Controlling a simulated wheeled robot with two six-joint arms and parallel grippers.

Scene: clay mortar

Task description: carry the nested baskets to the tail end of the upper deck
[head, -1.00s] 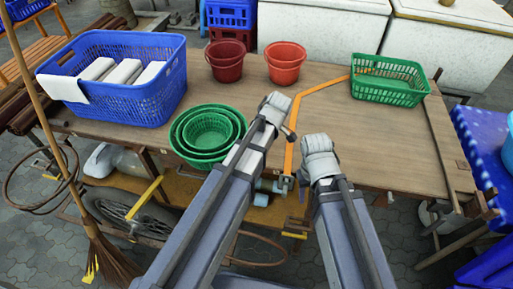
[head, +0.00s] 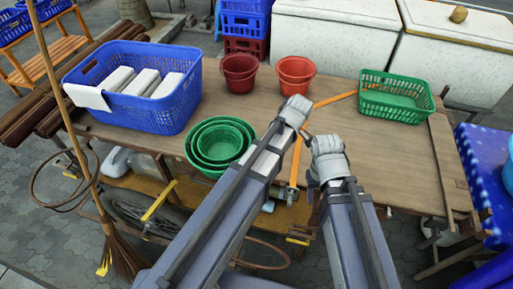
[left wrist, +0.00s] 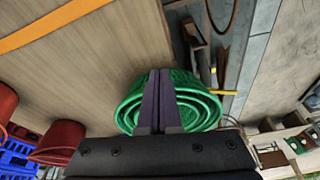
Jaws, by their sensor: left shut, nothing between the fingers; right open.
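The nested baskets (head: 236,157) are green, round and set one inside another. They sit upright near the front edge of the wooden upper deck (head: 330,125), left of my arms. They also show in the left wrist view (left wrist: 197,112), partly hidden by my fingers. My left gripper (left wrist: 158,74) is shut and empty, its dark fingers pointing across the baskets; I cannot tell whether they touch. In the head view my left arm hides its fingertips. My right gripper (head: 313,180) is open and empty over the deck's front edge, right of the baskets, small and partly hidden by its wrist.
A blue basket (head: 150,116) with white bundles stands at the deck's left. Two red buckets (head: 239,77) (head: 295,78) stand at the back. A rectangular green basket (head: 395,98) sits at the back right. An orange strap (head: 333,99) crosses the deck. The right part is mostly clear.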

